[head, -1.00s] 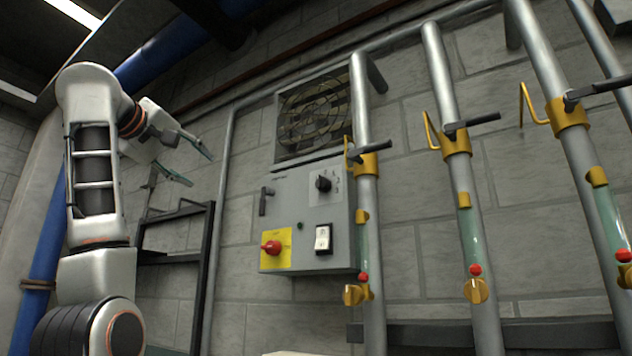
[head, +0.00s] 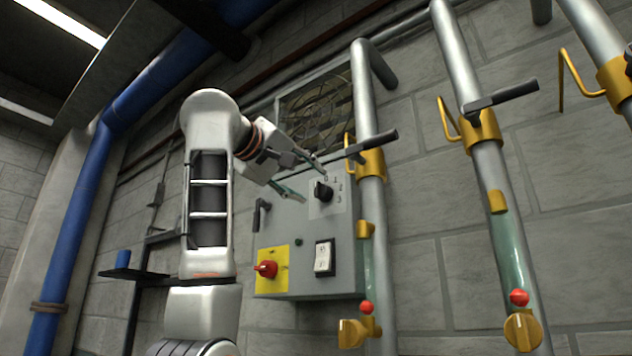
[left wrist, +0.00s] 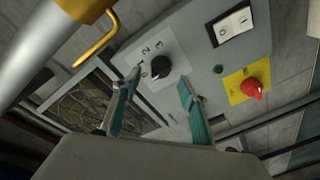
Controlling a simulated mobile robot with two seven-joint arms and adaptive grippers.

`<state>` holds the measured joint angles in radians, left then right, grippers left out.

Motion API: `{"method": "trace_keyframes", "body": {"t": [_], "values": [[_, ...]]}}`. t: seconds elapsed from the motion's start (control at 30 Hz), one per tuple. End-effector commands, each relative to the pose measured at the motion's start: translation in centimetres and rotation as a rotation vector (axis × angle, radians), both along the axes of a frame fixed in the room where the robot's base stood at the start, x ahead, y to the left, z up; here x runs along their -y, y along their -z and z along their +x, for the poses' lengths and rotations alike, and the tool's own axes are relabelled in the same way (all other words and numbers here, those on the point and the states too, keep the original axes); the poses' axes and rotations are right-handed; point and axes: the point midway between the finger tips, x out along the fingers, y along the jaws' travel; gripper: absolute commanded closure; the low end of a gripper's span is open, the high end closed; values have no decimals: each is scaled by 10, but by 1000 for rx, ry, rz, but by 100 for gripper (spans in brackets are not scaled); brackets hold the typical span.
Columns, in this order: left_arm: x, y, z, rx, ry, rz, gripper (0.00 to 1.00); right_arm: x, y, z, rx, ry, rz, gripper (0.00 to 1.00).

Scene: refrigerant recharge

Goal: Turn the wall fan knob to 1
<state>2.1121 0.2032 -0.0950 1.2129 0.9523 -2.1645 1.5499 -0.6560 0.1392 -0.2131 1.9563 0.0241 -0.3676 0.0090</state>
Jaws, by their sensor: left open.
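The wall fan knob (head: 322,191) is a black rotary knob on a pale dial plate marked 0 to 3, at the upper right of the grey control box (head: 277,215). I cannot clearly tell which number it points at. In the left wrist view the knob (left wrist: 161,66) shows just beyond the fingertips. My left gripper (head: 312,186) is open and empty in front of the box, its fingers reaching toward the knob. In the left wrist view the two teal fingers (left wrist: 160,78) stand apart on either side of the knob, with no clear contact. My right gripper is not in view.
The fan (head: 316,110) sits behind a grille above the box. A red switch (head: 265,269) on a yellow plate and a white rocker switch (head: 323,257) are below the knob. A vertical pipe with a yellow-clamped black lever (head: 372,146) stands close to the box's right side.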

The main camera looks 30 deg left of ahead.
Motion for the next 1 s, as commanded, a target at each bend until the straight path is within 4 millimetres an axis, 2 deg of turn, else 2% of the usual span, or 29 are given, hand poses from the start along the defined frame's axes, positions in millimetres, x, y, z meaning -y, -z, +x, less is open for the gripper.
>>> {"method": "trace_keyframes", "body": {"t": [0.1, 0.23, 0.6, 0.63, 0.77, 1.0], "values": [[-1, -2, 19, -4, -2, 1, 57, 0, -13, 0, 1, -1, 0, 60], [-1, -1, 32, -4, -1, 0, 57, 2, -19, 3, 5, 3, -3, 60], [-1, 1, 38, -3, 0, 1, 57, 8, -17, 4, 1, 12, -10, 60], [-1, 1, 38, -3, 0, 1, 63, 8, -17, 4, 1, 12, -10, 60], [-1, 1, 38, -3, 0, 1, 96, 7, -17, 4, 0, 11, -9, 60], [-1, 2, 38, -2, -1, 8, 96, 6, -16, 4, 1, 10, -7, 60]]}}
